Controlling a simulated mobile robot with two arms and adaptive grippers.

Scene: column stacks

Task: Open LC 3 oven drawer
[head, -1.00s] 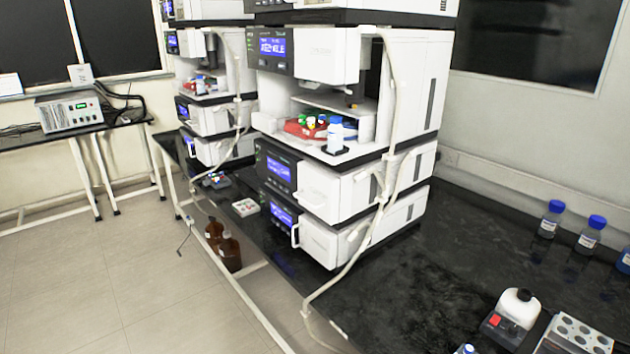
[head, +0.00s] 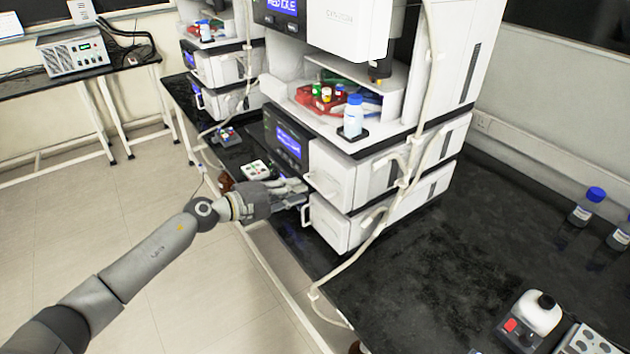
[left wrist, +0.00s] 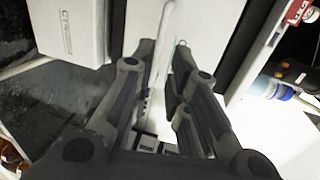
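The near white instrument stack has two lower drawer modules, an upper drawer (head: 335,172) and a bottom drawer (head: 328,224), each with a white handle at its left side. Both drawers look shut. My right gripper is not in view.
A white cable (head: 372,232) hangs down the stack's side and over the bench front. A red tray (head: 318,100) and a blue-capped bottle (head: 353,116) sit above the drawers. A second stack (head: 222,68) stands behind left.

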